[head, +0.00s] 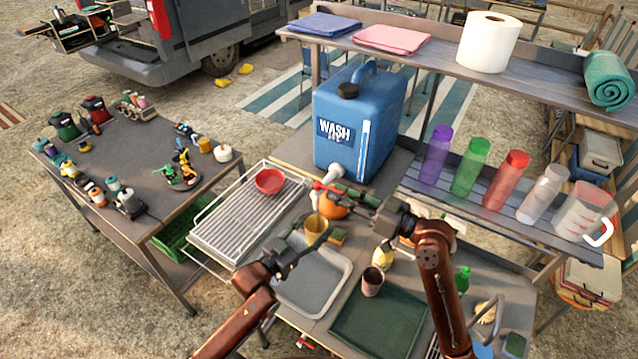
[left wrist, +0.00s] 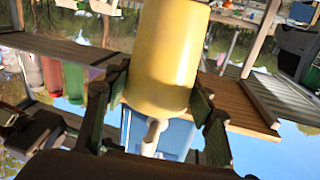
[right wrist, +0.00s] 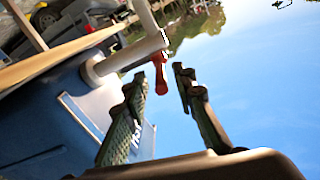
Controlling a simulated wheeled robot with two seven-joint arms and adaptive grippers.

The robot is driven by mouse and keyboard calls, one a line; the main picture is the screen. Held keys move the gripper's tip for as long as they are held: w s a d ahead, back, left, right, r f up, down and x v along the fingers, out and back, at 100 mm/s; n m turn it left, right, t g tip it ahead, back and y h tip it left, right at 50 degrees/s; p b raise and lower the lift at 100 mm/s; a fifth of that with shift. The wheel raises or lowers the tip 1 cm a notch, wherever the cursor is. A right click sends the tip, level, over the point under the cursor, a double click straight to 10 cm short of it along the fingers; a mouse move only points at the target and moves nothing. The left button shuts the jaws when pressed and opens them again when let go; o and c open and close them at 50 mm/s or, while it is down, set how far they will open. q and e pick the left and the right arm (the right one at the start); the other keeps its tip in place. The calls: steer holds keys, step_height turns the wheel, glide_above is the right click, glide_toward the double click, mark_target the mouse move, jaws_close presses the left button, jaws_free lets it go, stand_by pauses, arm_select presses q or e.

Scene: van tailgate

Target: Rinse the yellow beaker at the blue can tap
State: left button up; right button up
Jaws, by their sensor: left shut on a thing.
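The yellow beaker (head: 316,229) is held under the tap of the blue can (head: 350,120). My left gripper (head: 302,244) is shut on it; in the left wrist view the beaker (left wrist: 168,55) sits between both fingers (left wrist: 160,108), with the pale tap spout beyond. My right gripper (head: 342,195) is at the tap, its fingers apart. In the right wrist view the tap's red lever (right wrist: 160,75) shows just beyond the tips of my right gripper (right wrist: 168,80), with a gap between them. No water can be made out. The beaker's inside is hard to see.
A draining rack (head: 245,215) with a red bowl (head: 270,181) stands left of the tap. A grey tray (head: 315,285), a brown cup (head: 373,281) and a green tray (head: 375,335) are in front.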

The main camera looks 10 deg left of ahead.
mark_target(321, 185)
steer(key=x, duration=0.7)
steer(key=shift+d, duration=0.1)
steer(key=shift+c, duration=0.5)
jaws_close()
